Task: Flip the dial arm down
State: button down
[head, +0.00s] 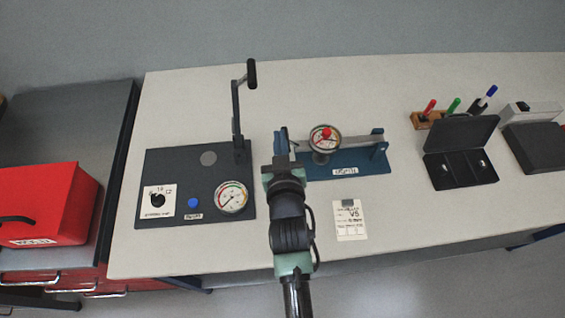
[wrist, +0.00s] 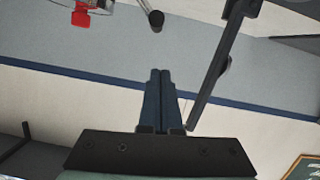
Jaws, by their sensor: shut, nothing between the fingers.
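The round dial gauge (head: 324,138) with a red centre knob sits at the left of a grey arm (head: 360,139) on a blue base (head: 350,167). The arm lies roughly level, its right end at a blue bracket (head: 379,145). My gripper (head: 281,134) is just left of the dial, apart from it in the picture; its height above the base is hard to tell. In the wrist view its two blue fingers (wrist: 160,76) are together and empty. A red knob (wrist: 80,17) with clear round edges, likely the dial, shows at the upper left there, cut off.
A dark panel (head: 170,225) with a second gauge (head: 231,197) and a tall upright lever (head: 236,110) stands left of my gripper. A dark bar (wrist: 215,72) is close right of the fingers. A white card (head: 349,222) lies in front; an open black case (head: 458,165) is at right.

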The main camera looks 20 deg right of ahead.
jog(key=b+v, duration=0.1)
jog(key=v, duration=0.7)
dwell(0.4)
